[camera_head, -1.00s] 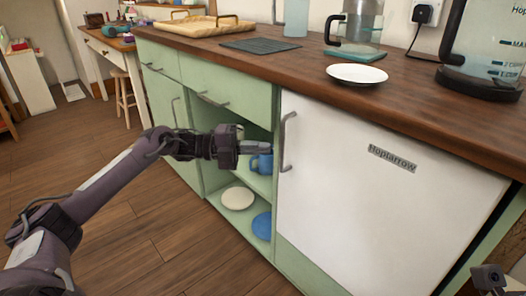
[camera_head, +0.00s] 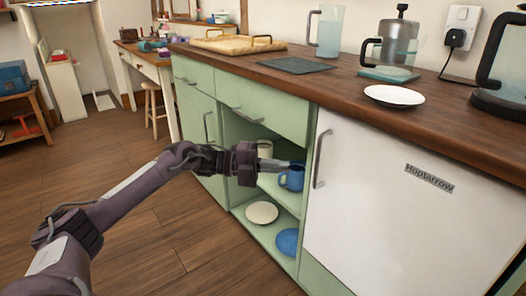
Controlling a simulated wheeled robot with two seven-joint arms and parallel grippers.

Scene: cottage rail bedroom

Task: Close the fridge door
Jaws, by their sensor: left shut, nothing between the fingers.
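The fridge door (camera_head: 405,205) is a white panel with a "Hoplarrow" label, under the wooden counter on the right. Its grey vertical handle (camera_head: 319,160) is near its left edge. The door looks about flush with the cabinet front; I cannot tell whether a small gap is left. My left gripper (camera_head: 287,166) is shut and empty. It is in front of the open shelf, just left of the handle and apart from it, pointing right. It partly hides the shelf and a blue mug. My right gripper is not in view.
The open green cabinet (camera_head: 284,195) holds a blue mug (camera_head: 292,180), a cream mug (camera_head: 265,149), a cream plate (camera_head: 262,213) and a blue plate (camera_head: 287,242). On the wooden counter (camera_head: 340,88) stand a white plate (camera_head: 394,96), a press and a jug. The floor (camera_head: 190,235) on the left is clear.

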